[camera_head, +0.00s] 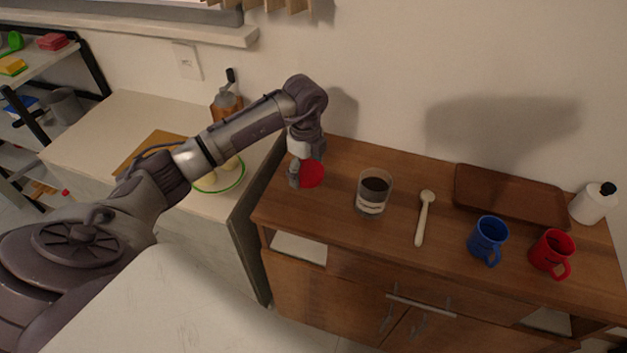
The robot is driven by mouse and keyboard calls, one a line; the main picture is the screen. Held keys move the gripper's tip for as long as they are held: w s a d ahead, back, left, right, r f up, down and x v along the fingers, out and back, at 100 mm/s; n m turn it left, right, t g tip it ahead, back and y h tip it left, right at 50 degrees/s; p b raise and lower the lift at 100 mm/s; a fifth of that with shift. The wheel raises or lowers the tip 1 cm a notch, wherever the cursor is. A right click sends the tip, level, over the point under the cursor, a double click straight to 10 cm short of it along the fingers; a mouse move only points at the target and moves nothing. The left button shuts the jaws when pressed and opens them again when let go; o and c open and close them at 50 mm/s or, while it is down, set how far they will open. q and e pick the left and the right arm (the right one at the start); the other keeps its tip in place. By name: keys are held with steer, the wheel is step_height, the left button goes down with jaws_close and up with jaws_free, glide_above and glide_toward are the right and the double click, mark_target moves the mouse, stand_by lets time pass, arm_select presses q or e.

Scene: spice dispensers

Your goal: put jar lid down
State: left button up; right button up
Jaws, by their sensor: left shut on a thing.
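My left gripper (302,175) is at the left end of the wooden cabinet top, shut on a red round jar lid (312,174). The lid is tilted, its flat face turned toward the camera. I cannot tell whether it touches the cabinet top. A glass jar (371,203) with dark contents and a label stands open to the right of the gripper. My right gripper is not in view.
On the cabinet top (345,155) are a pale spoon (424,217), a brown tray (511,197), a blue mug (488,238), a red mug (552,253) and a white bottle (593,204). A grinder (227,100) and a green-rimmed bowl (236,186) are on the left counter.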

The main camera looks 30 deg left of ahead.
mark_target(307, 192)
arm_select(q)
step_height(307, 192, down, 5)
steer(key=shift+r+p, duration=0.2)
steer(key=shift+p, duration=0.25)
steer(key=shift+f, duration=0.3)
steer(key=o, duration=0.9)
steer(key=shift+f, duration=0.1)
